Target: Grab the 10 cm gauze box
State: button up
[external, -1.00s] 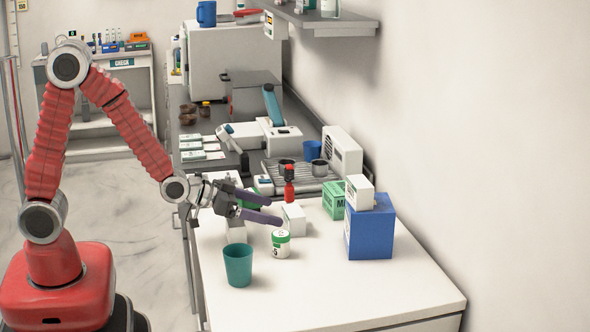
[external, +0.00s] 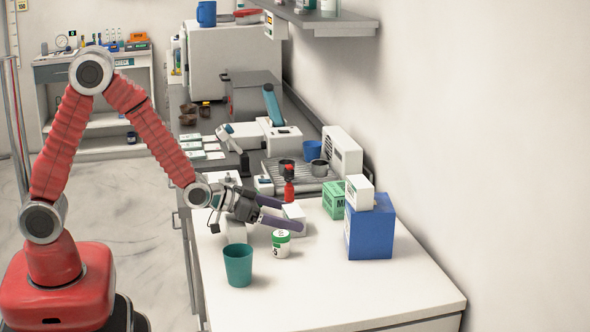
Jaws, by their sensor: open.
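My gripper (external: 287,214) is open above the white counter, its two purple fingers pointing right. A small white box (external: 294,211) stands at the fingertips and appears between them; the near finger hides its lower part. I cannot tell whether the fingers touch it. Another white box (external: 359,193) sits on top of a blue box (external: 371,232) to the right. A further white box (external: 236,233) is partly hidden behind the teal cup and my wrist. No label is legible enough to tell which one is the 10 cm gauze box.
A teal cup (external: 238,265) is at the front left. A green box (external: 333,200) and a red bottle (external: 289,190) stand behind. The counter's front right (external: 390,290) is clear.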

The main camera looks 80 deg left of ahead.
jog(key=shift+c, duration=0.3)
jog(key=c, duration=1.1)
